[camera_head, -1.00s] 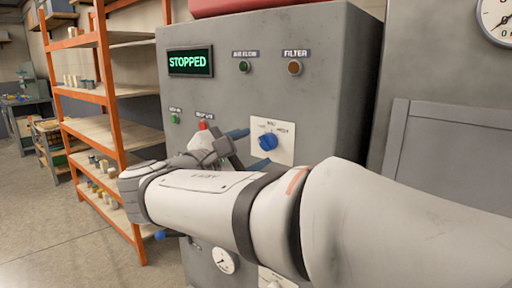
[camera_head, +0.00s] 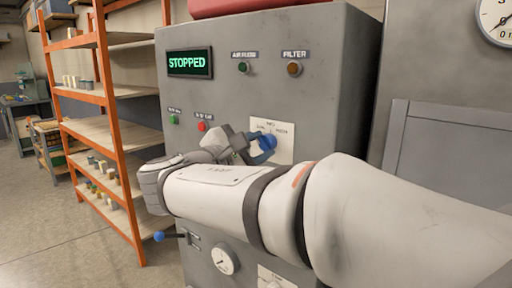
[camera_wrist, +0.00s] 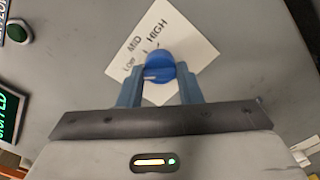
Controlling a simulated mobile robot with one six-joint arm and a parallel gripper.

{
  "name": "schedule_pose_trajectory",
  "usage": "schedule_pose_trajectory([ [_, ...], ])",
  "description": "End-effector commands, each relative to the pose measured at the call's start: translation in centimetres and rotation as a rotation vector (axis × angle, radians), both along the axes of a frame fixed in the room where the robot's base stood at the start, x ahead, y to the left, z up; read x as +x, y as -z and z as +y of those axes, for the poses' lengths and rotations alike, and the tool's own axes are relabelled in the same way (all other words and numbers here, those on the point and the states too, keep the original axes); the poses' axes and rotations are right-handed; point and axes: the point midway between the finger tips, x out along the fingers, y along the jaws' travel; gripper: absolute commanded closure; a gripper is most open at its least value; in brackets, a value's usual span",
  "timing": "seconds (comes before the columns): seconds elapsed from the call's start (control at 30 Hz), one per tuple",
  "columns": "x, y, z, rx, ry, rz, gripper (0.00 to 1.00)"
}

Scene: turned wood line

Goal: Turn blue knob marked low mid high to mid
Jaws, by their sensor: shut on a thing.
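The blue knob (camera_head: 267,142) sits on a white plate (camera_head: 285,130) on the grey machine's front. It also shows in the wrist view (camera_wrist: 158,64), where the plate reads LOW, MID and HIGH. A pale mark on the knob lies at its lower left, roughly on the LOW side; its exact direction is hard to tell. My gripper (camera_head: 258,148) has its blue fingers on either side of the knob and is shut on it. In the wrist view my gripper (camera_wrist: 160,74) holds the knob between its fingertips.
A green STOPPED display (camera_head: 190,63), a green button (camera_head: 174,120) and a red button (camera_head: 202,127) are left of the knob. A gauge (camera_head: 225,260) and a blue-tipped lever (camera_head: 160,236) are below. An orange shelf (camera_head: 105,90) stands at left.

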Motion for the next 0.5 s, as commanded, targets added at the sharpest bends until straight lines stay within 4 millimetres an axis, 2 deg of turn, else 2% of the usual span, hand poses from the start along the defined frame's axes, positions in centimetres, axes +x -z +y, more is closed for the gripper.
schedule_pose_trajectory([
  [0.13,-0.12,0.04,0.42,0.000,-0.008,0.001,0.91],
  [0.5,-0.06,0.42,0.27,0.067,-0.004,-0.051,0.91],
])
